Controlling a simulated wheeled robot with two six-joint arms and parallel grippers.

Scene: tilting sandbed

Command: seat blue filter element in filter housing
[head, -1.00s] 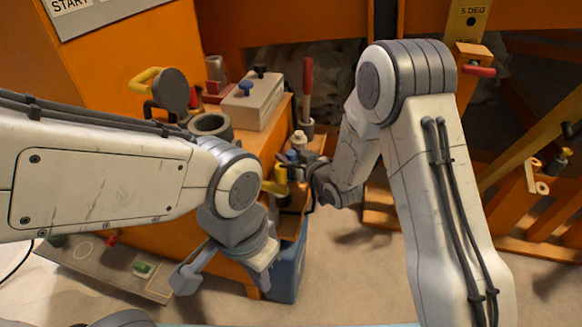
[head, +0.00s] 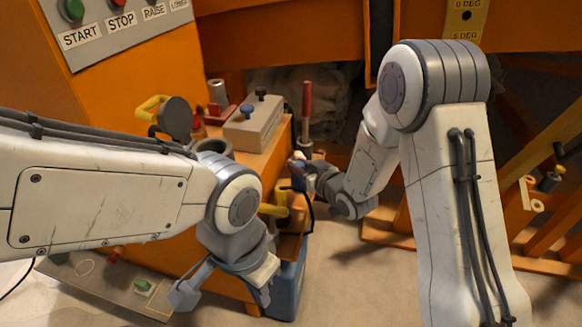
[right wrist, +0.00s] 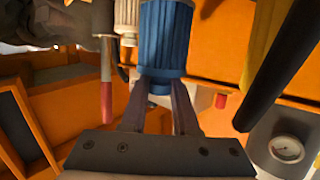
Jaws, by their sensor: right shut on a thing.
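The blue filter element (right wrist: 165,40) is a ribbed cylinder held between the fingers of my right gripper (right wrist: 160,100) in the right wrist view. In the head view my right gripper (head: 301,168) is beside the orange cabinet's right edge, with a little blue showing at its fingers. The filter housing (head: 213,146) appears as a grey open-topped cylinder on the cabinet top, partly hidden by my left arm. A round dark lid (head: 174,118) stands raised behind it. My left gripper (head: 225,290) is open and empty, low in front of the cabinet.
A blue bin (head: 286,285) is below my right gripper. A white ribbed cylinder (right wrist: 125,15) is close beside the blue element. A yellow handle (head: 150,108) rises by the lid.

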